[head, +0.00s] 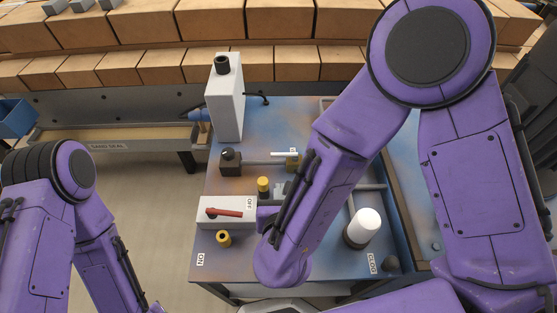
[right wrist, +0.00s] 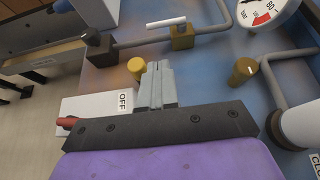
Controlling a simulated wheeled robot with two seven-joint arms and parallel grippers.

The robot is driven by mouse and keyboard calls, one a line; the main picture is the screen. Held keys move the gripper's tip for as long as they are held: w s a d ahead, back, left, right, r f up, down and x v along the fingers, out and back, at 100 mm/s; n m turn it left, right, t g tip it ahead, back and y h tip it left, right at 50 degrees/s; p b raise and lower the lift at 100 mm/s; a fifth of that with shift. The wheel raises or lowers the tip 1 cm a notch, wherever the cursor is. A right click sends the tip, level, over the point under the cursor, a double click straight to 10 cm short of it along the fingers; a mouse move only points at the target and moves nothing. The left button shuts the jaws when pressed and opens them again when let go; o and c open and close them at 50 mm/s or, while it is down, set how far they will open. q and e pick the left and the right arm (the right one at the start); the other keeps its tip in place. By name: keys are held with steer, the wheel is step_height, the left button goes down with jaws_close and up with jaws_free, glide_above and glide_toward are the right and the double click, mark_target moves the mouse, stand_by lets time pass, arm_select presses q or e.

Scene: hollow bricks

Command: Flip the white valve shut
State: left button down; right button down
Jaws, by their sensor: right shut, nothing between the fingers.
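The white valve is a short white lever (head: 284,153) over a brass body (head: 293,162) on a grey pipe at the back of the blue bench. In the right wrist view the white lever (right wrist: 166,22) lies roughly parallel to the pipe, above the brass body (right wrist: 182,38). My right gripper (head: 278,188) is mostly hidden behind my right forearm in the head view. In the right wrist view its grey fingers (right wrist: 157,82) are together and empty, short of the valve and apart from it. My left arm is at the left; its gripper is out of view.
A white box (head: 227,212) with a red lever (head: 224,212) and an OFF label stands left of my right gripper. A tall white box (head: 225,105) stands at the back left.

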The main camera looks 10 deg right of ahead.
mark_target(276, 155)
steer(key=x, duration=0.9)
steer(key=p+x, duration=0.1)
steer(key=x, duration=0.3)
steer(key=shift+w+r, duration=0.3)
steer(key=shift+w, duration=0.1)
steer(key=shift+f, duration=0.1)
steer(key=shift+w+a+f+b, duration=0.1)
steer(key=shift+w+a+b, duration=0.1)
steer(key=shift+w+b, duration=0.35)
steer(key=shift+w, duration=0.25)
steer(key=shift+a, duration=0.1)
